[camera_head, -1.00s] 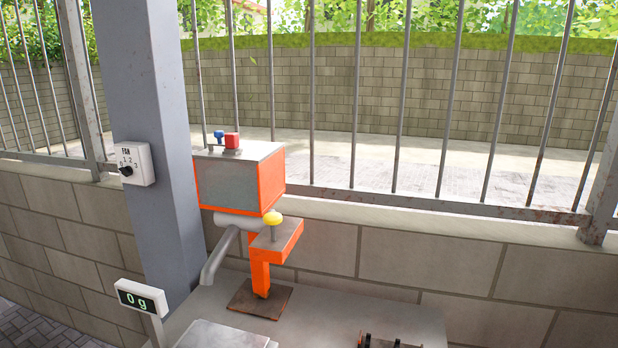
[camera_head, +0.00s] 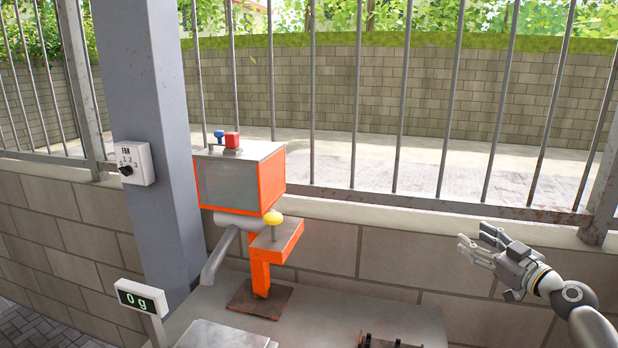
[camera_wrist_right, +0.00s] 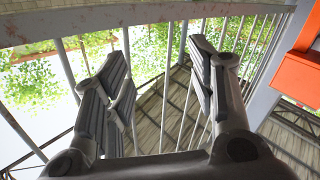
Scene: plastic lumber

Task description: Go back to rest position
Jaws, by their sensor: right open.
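My right gripper (camera_head: 480,245) is raised at the right of the head view, in front of the block wall and apart from the bench. It is open and empty. My left gripper is not in view.
An orange and grey machine (camera_head: 240,182) with a yellow knob (camera_head: 273,218) stands on the grey bench (camera_head: 330,308). A scale display (camera_head: 141,298) reads 0 g. A fan switch (camera_head: 134,163) is on the grey post (camera_head: 155,120). A metal railing (camera_head: 400,199) runs behind.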

